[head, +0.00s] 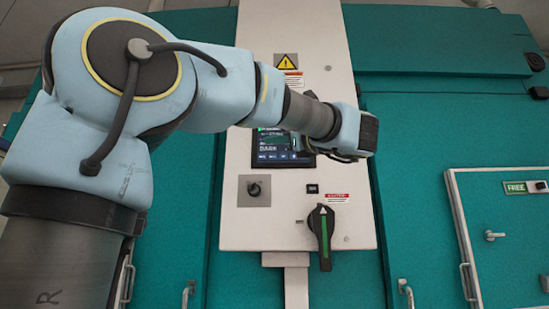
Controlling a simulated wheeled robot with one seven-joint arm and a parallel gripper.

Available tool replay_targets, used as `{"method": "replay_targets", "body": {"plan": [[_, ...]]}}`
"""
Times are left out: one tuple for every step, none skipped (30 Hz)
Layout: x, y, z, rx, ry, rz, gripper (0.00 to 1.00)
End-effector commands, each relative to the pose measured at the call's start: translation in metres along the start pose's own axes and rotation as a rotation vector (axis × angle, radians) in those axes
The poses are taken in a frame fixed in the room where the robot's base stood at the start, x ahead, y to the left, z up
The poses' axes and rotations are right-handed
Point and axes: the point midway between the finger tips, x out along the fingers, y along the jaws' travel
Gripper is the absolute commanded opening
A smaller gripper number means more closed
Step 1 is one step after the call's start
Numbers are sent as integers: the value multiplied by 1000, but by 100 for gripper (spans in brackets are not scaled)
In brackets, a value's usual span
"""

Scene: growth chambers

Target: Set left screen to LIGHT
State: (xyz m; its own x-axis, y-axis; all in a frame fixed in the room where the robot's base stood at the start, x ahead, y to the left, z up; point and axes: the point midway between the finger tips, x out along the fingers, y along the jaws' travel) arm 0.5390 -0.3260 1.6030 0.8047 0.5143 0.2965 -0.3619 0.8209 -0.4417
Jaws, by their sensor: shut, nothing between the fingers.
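A dark touch screen (272,158) is set in the white control column, and it is the only screen in view. Its large text seems to read DARK, with a row of small blue buttons along its bottom edge. My arm crosses in front and covers the screen's upper right part. My gripper (318,149) is at the screen's right edge, shut and empty. Its fingertips are small and partly hidden, and I cannot tell whether they touch the screen.
Below the screen are a small black knob (254,188) and a large black rotary handle (322,232) with a green stripe. Teal chamber walls stand on both sides. A door (500,235) at right bears a green FREE sign (515,188). A yellow warning sign (286,62) is above.

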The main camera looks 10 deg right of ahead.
Motion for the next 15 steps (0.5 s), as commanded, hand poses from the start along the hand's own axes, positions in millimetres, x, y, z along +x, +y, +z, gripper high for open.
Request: {"method": "replay_targets", "body": {"plan": [[0,0,0,0,0,0,0],[0,0,0,0,0,0,0],[1,-1,-1,0,0,0,0],[2,-1,-1,1,1,0,0],[3,-2,-2,1,1,0,0],[5,-4,-3,1,1,0,0],[6,-5,-4,2,1,0,0],[8,-7,-5,3,1,0,0],[12,-9,-7,3,0,0,0],[14,-11,-9,3,0,1,0],[17,-13,-10,2,0,0,0],[21,-16,-13,2,0,0,0],[24,-18,-16,4,0,0,0],[27,-21,-18,5,0,1,0],[31,-24,-20,4,0,1,0]]}}
